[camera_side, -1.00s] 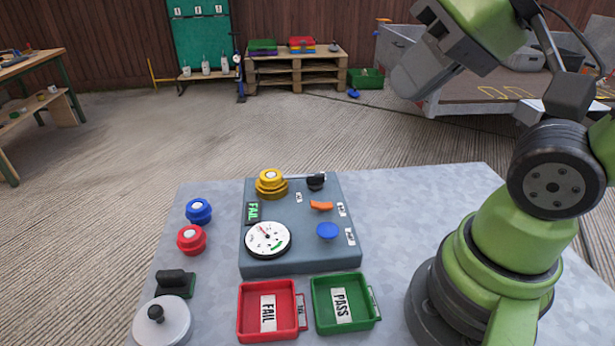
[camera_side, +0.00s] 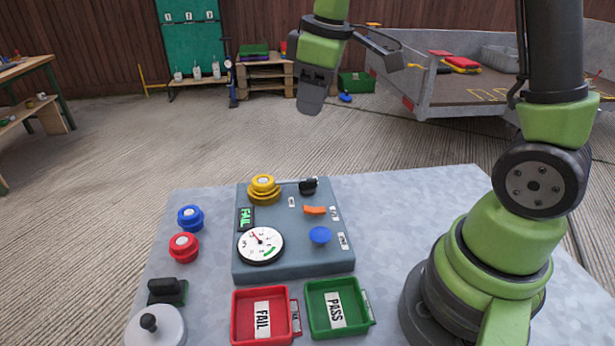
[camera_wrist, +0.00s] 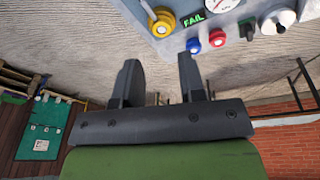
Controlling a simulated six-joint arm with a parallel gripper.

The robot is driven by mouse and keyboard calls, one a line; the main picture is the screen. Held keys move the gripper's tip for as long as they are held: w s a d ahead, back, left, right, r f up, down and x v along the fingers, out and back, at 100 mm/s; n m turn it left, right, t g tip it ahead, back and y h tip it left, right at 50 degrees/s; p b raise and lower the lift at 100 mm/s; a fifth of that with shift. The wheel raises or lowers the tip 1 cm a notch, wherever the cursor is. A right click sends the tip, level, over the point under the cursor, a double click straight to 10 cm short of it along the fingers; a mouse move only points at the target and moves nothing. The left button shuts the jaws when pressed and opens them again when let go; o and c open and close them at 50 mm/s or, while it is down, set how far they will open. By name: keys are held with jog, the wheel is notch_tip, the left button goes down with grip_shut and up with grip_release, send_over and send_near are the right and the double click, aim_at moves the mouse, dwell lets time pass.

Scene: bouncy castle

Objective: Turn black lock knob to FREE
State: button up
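The black lock knob (camera_side: 308,187) is small and sits at the back right corner of the grey-blue panel box (camera_side: 290,262). I cannot make out the knob in the wrist view. My gripper (camera_side: 311,108) hangs high above and beyond the panel's back edge in the side view, well apart from the knob. In the wrist view its two dark fingers (camera_wrist: 160,80) are spread with nothing between them.
The panel bears a yellow knob (camera_side: 264,186), a FAIL display (camera_side: 246,217), a gauge (camera_side: 261,246), an orange lever (camera_side: 314,210) and a blue knob (camera_side: 320,235). Red (camera_side: 236,318) and green (camera_side: 335,333) trays stand in front. Blue (camera_side: 190,217) and red (camera_side: 183,247) caps are left.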

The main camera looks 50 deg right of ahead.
aim_at(307, 180)
jog(key=w+d+f+n, duration=0.1)
jog(key=f, duration=0.5)
jog(key=w+d+f+n+g, duration=0.1)
jog(key=f, duration=0.6)
jog(key=w+d+f+n+g, duration=0.1)
jog(key=w+d+f+n, duration=0.1)
jog(key=f, duration=0.4)
jog(key=shift+f, duration=0.2)
grip_shut()
